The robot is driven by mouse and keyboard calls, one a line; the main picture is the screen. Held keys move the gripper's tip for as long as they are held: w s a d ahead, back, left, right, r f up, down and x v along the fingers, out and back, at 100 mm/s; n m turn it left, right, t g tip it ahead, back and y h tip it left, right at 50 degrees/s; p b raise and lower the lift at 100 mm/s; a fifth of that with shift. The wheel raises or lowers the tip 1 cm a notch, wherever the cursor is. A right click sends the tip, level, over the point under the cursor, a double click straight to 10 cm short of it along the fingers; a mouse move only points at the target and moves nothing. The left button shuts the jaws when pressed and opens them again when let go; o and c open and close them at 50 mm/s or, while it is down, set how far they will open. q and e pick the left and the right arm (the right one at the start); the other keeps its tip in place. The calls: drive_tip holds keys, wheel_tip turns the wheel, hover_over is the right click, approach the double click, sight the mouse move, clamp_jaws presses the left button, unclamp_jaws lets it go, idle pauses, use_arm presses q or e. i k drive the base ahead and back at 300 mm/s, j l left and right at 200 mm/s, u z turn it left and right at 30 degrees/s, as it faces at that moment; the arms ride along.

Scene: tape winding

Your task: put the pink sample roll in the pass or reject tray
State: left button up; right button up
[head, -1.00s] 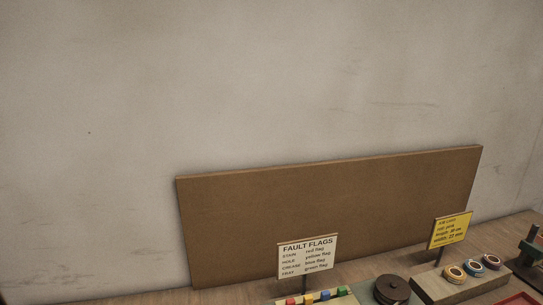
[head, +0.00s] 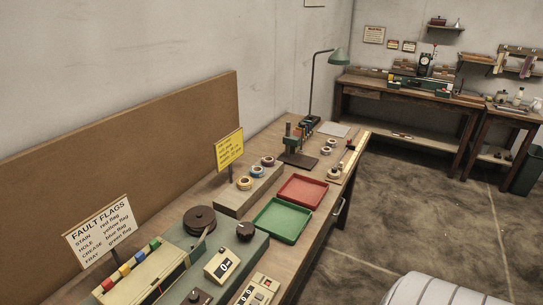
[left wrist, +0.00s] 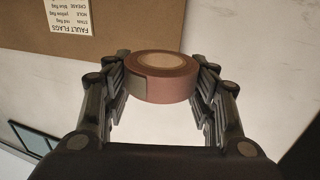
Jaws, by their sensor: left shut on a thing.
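My left gripper (left wrist: 162,68) shows only in the left wrist view, with its two fingers shut on the sides of a dusky pink roll (left wrist: 175,88). The roll has a tan core and a grey-brown patch on its outer face. It is held up in front of the wall and brown board. In the head view a green tray (head: 262,229) and a red tray (head: 285,198) lie on the bench, the red one just beyond the green. Both look empty. Neither gripper shows in the head view, and my right gripper is out of sight.
A green winding machine (head: 230,248) with dials stands nearer than the trays. The fault flags sign (head: 99,230) stands at left.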

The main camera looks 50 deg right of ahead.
sight(286, 230)
drive_tip(key=l, duration=0.5)
drive_tip(key=k+l+u, duration=0.15)
drive_tip(key=l, duration=0.4)
drive_tip(key=k+l, duration=0.1)
drive_tip(key=l, duration=0.4)
drive_tip(key=k+l+u, duration=0.1)
drive_tip(key=l, duration=0.4)
drive_tip(key=i+l, duration=0.15)
drive_tip(key=l, duration=0.25)
drive_tip(key=i+l+u, duration=0.1)
drive_tip(key=l, duration=0.3)
drive_tip(key=i+l, duration=0.15)
drive_tip(key=l, duration=0.25)
drive_tip(key=i+l+u, duration=0.15)
drive_tip(key=l, duration=0.3)
